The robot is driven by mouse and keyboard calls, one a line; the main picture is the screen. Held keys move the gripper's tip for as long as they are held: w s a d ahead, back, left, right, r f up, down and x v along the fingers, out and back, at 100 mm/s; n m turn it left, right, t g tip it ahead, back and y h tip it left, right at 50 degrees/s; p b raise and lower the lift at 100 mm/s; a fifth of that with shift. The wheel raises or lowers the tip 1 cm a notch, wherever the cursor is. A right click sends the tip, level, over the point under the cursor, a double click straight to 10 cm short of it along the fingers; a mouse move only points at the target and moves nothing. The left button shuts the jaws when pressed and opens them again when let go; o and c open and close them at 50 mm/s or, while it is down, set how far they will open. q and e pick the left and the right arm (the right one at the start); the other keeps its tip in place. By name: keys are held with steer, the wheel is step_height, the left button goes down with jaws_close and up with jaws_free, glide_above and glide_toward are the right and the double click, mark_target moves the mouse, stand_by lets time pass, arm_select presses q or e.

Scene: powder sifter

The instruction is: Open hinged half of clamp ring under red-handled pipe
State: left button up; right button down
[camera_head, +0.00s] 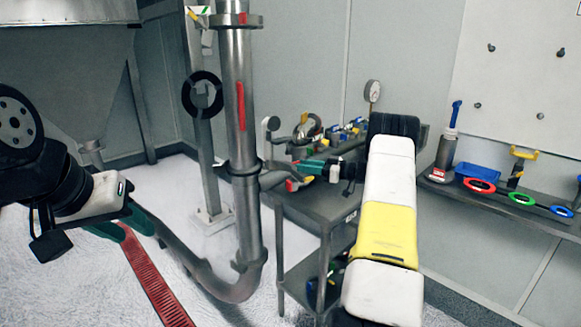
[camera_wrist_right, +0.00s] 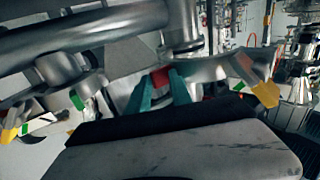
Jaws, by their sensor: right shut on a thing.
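The vertical steel pipe (camera_head: 238,70) with a red handle strip (camera_head: 241,105) stands left of centre in the head view. A dark clamp ring (camera_head: 242,168) sits around it below the strip, with a curved metal arm reaching right from there. My right gripper (camera_head: 300,166) is right of the ring, its green fingers pointing left. In the right wrist view, my right gripper (camera_wrist_right: 160,84) is shut on a small red tab (camera_wrist_right: 160,76) below the pipe's flange (camera_wrist_right: 185,48). The tab's join to the ring is unclear. My left gripper (camera_head: 122,224) is at the left, fingertips partly hidden.
A grey cart (camera_head: 320,207) with several small parts stands behind my right arm. A shelf (camera_head: 500,202) at the right holds a blue tray (camera_head: 478,172) and coloured rings. A bent pipe (camera_head: 215,287) runs low near my left gripper. A red strip (camera_head: 152,280) lies below it.

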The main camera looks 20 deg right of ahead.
steer(key=shift+w+a, duration=0.15)
steer(key=shift+a, duration=0.75)
steer(key=c, duration=1.5)
jaws_free()
steer(key=shift+f, duration=0.1)
steer(key=v, duration=0.9)
steer(key=shift+w+d, duration=0.2)
steer(key=shift+d, duration=0.2)
